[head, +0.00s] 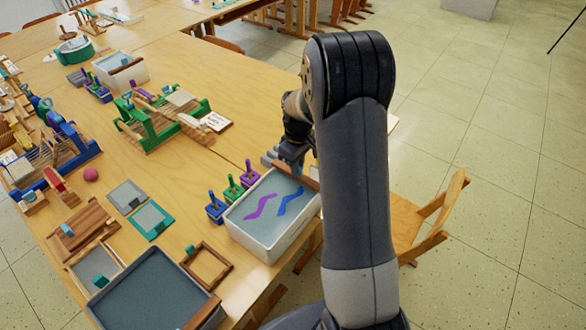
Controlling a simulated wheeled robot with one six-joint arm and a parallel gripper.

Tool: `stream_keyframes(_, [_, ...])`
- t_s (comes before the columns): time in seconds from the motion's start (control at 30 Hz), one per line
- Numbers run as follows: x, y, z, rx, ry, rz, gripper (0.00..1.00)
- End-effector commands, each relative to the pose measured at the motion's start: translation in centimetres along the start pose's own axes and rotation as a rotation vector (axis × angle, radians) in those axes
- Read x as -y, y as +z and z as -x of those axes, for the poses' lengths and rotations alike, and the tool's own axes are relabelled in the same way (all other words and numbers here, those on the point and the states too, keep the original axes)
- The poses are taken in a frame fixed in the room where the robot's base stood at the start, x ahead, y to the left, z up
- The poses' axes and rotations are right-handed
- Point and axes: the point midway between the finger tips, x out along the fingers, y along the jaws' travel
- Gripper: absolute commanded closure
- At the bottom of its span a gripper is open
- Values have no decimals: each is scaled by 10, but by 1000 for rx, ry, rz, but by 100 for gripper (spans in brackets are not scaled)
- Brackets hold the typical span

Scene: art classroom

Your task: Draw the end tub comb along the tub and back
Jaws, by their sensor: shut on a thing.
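The end tub (234,228) is a white tub on the near right edge of the long table. Its grey-blue surface carries one purple and one blue wavy streak. The brown wooden comb (306,178) lies at the tub's far right end, partly hidden by my arm. My gripper (288,158) is at that end, low over the tub's far rim, and is shut on the comb. My arm covers part of the gripper and the tub's right side, so the contact and the comb's teeth cannot be seen.
Blue, green and purple paint pots (233,191) with upright handles stand close along the tub's left side. A wooden frame (207,264) and a dark tray (154,290) lie nearer left. A green loom (160,118) stands farther back. A wooden chair (425,215) is right of the table.

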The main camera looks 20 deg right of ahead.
Motion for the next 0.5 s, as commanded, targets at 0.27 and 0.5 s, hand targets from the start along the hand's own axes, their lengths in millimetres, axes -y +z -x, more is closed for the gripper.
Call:
stream_keyframes(0.27, [-5, -1, 2, -5, 12, 1, 86])
stream_keyframes(0.5, [-3, -1, 2, -4, 10, 0, 66])
